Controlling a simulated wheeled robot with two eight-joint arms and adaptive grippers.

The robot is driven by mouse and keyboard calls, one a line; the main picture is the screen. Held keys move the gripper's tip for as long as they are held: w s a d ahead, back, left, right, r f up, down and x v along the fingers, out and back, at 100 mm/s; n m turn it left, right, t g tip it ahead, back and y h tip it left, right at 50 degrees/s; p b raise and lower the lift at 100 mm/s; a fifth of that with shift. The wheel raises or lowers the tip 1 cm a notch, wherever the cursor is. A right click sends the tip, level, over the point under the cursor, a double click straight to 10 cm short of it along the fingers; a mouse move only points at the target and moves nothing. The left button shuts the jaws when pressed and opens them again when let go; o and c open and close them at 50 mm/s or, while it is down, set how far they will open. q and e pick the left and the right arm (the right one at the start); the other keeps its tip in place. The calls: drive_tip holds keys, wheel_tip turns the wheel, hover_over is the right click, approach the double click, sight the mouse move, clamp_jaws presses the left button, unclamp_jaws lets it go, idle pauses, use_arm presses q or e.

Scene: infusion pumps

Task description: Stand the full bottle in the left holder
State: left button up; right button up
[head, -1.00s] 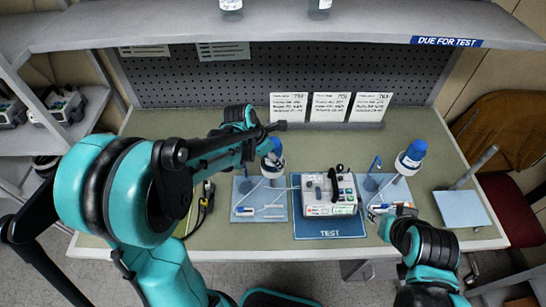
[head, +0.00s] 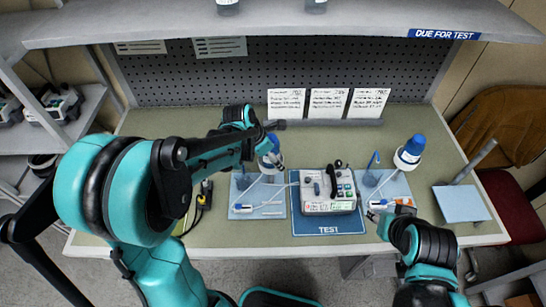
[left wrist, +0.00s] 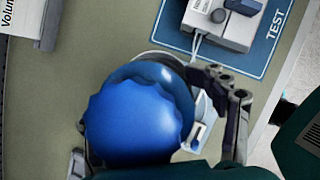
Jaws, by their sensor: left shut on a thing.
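The cap fills much of the left wrist view (left wrist: 138,115). My left gripper (left wrist: 160,125) has a finger on either side of it and is shut on it.
A pump (head: 329,190) sits on the blue TEST mat (head: 328,228) between the holders. An empty pale blue plate with a post (head: 461,205) is at the right. Cards (head: 328,103) stand at the back. A shelf (head: 290,22) overhangs. Bare bench lies behind the pump.

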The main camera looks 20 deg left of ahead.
use_arm(q)
drive_tip(key=o, duration=1.9)
drive_tip(key=shift+s+a+f, duration=0.2)
drive_tip(key=shift+f, duration=0.25)
drive_tip(key=shift+o, duration=0.2)
drive_tip(key=shift+w, duration=0.1)
use_arm(e)
drive_tip(key=shift+w+d+f, duration=0.1)
drive_tip(key=shift+w+f, duration=0.05)
drive_tip(key=shift+f, duration=0.05)
use_arm(q)
drive_tip(key=shift+w+a, duration=0.1)
use_arm(e)
drive_tip(key=shift+w, duration=0.15)
use_arm(q)
drive_tip(key=shift+r, duration=0.1)
use_arm(e)
drive_tip(key=shift+r, duration=0.1)
